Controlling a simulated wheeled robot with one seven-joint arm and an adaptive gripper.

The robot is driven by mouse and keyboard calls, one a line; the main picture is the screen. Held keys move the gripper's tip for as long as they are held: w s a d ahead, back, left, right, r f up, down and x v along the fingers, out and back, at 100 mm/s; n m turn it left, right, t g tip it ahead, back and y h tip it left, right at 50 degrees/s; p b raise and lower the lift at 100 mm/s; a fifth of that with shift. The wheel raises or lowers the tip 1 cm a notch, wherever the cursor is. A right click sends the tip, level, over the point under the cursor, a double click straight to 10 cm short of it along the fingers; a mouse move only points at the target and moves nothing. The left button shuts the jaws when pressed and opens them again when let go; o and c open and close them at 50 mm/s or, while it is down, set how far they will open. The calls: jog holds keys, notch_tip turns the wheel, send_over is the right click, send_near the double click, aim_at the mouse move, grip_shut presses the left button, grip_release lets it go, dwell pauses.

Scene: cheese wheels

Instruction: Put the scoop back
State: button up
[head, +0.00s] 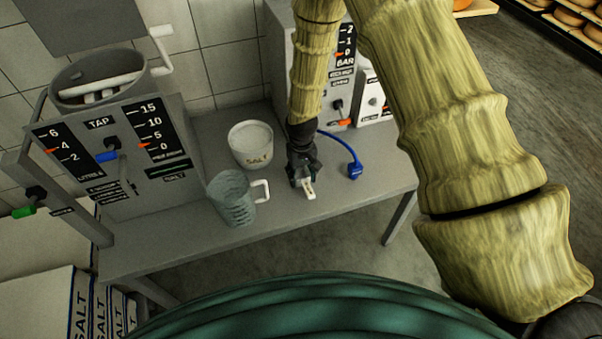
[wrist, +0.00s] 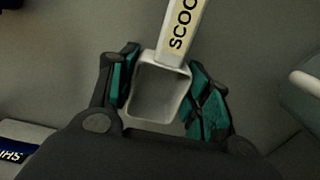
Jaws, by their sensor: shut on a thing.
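The scoop (head: 309,188) is pale, with a boxy open bowl and a handle whose label starts "SCOO" in the wrist view (wrist: 179,35). My gripper (head: 302,170) points down over the grey table and is shut on the scoop. In the wrist view the teal finger pads of my gripper (wrist: 163,88) lie on both sides of the bowl. The gripper hides part of the scoop in the head view. I cannot tell whether the scoop touches the table. A white tub (head: 251,157) with a label, its contents pale, stands just left of my gripper.
A clear jug (head: 232,205) with a white handle stands on the table (head: 160,252), front-left of my gripper. A blue connector (head: 354,170) on a cable lies to the right. Another machine (head: 285,65) stands behind my arm.

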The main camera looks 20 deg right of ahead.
jog(key=shift+f, duration=0.2)
jog(key=o, duration=1)
jog(key=shift+r, duration=0.1)
jog(key=shift+r, duration=0.1)
notch_tip(320, 180, up, 12)
jog(key=b, duration=0.2)
